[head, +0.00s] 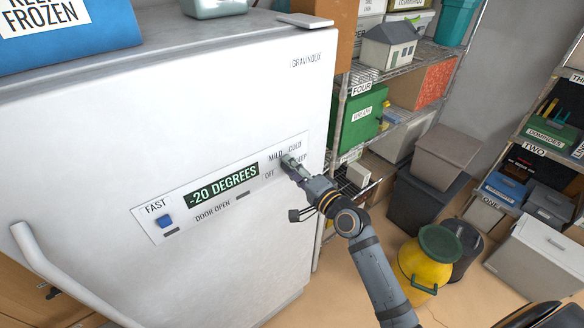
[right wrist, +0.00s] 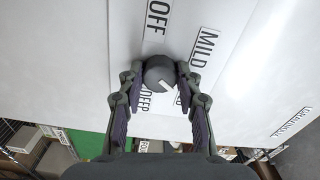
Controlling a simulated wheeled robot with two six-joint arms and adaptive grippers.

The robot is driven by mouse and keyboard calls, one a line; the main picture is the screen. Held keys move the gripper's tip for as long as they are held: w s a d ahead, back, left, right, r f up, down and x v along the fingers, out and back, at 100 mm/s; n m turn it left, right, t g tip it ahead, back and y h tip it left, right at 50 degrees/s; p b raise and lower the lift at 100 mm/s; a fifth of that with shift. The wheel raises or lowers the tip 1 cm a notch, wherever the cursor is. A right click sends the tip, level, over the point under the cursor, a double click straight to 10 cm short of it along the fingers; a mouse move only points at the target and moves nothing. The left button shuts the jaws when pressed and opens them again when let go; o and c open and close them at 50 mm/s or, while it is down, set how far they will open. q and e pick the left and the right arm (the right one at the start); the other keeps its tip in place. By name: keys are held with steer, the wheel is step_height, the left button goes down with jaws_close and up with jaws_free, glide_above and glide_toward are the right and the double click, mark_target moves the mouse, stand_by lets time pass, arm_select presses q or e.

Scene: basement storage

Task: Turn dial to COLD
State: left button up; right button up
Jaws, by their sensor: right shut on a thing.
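The dial is a small dark grey round knob (right wrist: 160,73) on the freezer's white control panel (head: 145,222). Labels MILD, COLD, DEEP and OFF surround it; in the right wrist view my fingers cover most of COLD. The white pointer mark on the knob faces down and right there, roughly toward the partly hidden COLD label. My right gripper (head: 291,165) is at the panel's right end, its fingers (right wrist: 161,80) shut on either side of the knob. In the head view the gripper largely hides the dial. My left gripper is not in view.
The panel also has a green display (head: 221,186) reading -20 DEGREES and a blue FAST button (head: 165,221). A long white handle (head: 60,275) sticks out at lower left. Shelves (head: 415,60) with boxes stand right of the freezer; a yellow bin (head: 425,268) stands on the floor.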

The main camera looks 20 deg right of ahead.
steer(key=o, duration=1.1)
steer(key=shift+o, duration=0.2)
steer(key=v, duration=0.7)
steer(key=shift+s, duration=0.2)
steer(key=shift+d, duration=0.1)
